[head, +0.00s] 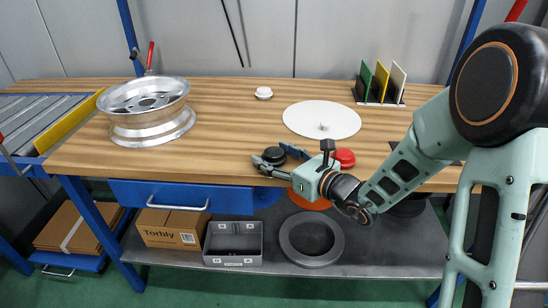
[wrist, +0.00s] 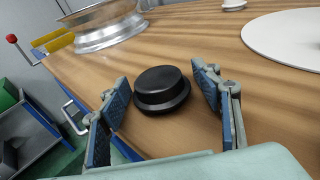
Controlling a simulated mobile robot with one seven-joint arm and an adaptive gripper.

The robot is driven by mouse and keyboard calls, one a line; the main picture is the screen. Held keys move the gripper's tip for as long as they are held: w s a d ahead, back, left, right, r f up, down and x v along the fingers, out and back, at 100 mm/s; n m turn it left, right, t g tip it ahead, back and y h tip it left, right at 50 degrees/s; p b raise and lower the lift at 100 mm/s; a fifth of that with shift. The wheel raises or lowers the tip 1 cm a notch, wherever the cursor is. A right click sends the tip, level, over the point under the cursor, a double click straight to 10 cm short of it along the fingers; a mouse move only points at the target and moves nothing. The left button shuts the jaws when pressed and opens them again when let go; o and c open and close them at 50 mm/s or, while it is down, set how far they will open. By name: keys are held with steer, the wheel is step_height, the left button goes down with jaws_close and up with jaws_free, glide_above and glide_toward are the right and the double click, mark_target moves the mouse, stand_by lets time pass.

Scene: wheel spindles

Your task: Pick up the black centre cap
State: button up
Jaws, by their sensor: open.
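The black centre cap (wrist: 161,88) lies on the wooden table in the wrist view, a round flanged disc with a flat top. In the head view the black cap (head: 274,155) sits near the table's front edge, partly hidden by my gripper. My gripper (wrist: 160,92) is open, with one blue-padded finger on each side of the cap. I see a gap between the cap and the right finger; the left finger is close to it. In the head view my gripper (head: 272,163) reaches in from the right, low over the table edge.
A red cap (head: 345,157) is just right of my gripper. A silver wheel rim (head: 148,108) stands at the left and a white disc (head: 322,119) lies behind. A small white cap (head: 264,93) and a rack of coloured plates (head: 381,84) are further back. The table middle is clear.

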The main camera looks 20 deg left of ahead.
steer(key=c, duration=0.8)
steer(key=shift+r, duration=0.1)
